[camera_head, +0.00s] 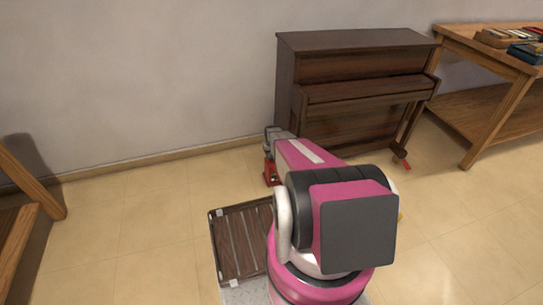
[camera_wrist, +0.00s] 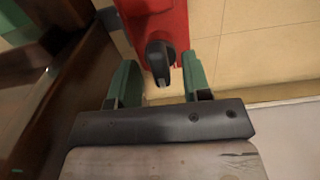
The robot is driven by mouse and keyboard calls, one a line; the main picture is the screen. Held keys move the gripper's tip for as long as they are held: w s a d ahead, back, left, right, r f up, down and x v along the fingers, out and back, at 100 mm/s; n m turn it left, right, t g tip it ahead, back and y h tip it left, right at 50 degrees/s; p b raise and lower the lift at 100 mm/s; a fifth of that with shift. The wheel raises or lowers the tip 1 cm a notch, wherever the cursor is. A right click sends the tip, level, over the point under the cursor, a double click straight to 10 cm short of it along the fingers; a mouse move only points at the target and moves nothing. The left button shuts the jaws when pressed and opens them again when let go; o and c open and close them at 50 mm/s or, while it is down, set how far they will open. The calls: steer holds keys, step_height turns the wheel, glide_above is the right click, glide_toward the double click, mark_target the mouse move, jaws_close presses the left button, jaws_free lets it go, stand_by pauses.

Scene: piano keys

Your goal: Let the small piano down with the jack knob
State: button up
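The small brown upright piano (camera_head: 355,68) stands against the wall in the head view. A red jack (camera_head: 269,173) is at its left end on the floor. In the wrist view the red jack body (camera_wrist: 162,20) fills the top middle, with a black knob (camera_wrist: 160,57) on it. My gripper (camera_wrist: 160,81) is open, its green fingers apart on either side of the knob's lower end. I see gaps between the knob and both fingers. My arm hides part of the piano's lower left in the head view.
A slatted wooden platform (camera_head: 240,243) lies on the floor left of my arm. A wooden table (camera_head: 490,55) with small items stands at the right. A wooden frame (camera_head: 28,190) is at the left edge. Tiled floor (camera_head: 140,215) is open between.

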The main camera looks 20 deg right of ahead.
steer(key=shift+r, duration=0.1)
step_height(320, 180, up, 11)
steer(key=shift+f, duration=0.2)
stand_by(0.5)
